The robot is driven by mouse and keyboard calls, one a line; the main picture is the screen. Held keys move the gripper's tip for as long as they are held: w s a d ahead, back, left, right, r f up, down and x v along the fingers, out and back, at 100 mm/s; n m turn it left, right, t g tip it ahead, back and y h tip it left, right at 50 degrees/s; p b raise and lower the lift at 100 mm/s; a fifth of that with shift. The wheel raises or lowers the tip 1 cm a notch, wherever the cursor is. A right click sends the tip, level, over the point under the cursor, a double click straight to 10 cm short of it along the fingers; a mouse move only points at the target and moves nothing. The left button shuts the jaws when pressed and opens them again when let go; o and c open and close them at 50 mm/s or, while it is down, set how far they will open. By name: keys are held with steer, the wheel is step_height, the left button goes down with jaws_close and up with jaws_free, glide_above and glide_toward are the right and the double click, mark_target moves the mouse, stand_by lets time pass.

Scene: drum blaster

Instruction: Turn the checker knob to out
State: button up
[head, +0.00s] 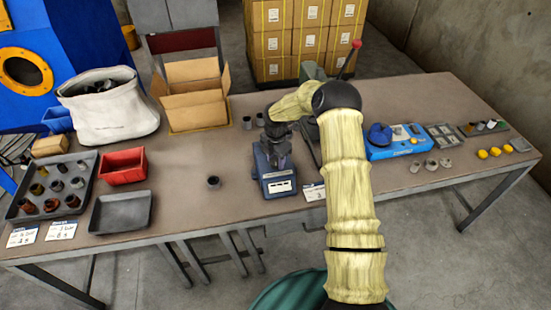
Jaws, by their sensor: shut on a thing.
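A small blue device (264,178) with a white label stands upright near the middle of the table, and I take it to be the checker. My gripper (279,150) points down at its top and is shut on a part there, which appears to be the checker knob. The knob itself is hidden by the dark fingers, and its setting cannot be read. My pale-sleeved arm comes from the front and bends left over the device.
Further left are a red bin (122,167), an open carton (198,110) and a tray of cups (85,205). A blue instrument (405,145) and small parts lie right of my arm.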

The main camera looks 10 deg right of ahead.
mark_target(276, 161)
steer(key=shift+d+n, duration=0.15)
steer(key=shift+n, duration=1.05)
steer(key=shift+w, duration=0.1)
steer(key=o, duration=1)
steer(key=shift+r, duration=0.1)
step_height(276, 161, up, 17)
steer(key=shift+r+b, duration=0.15)
steer(key=shift+b, duration=0.85)
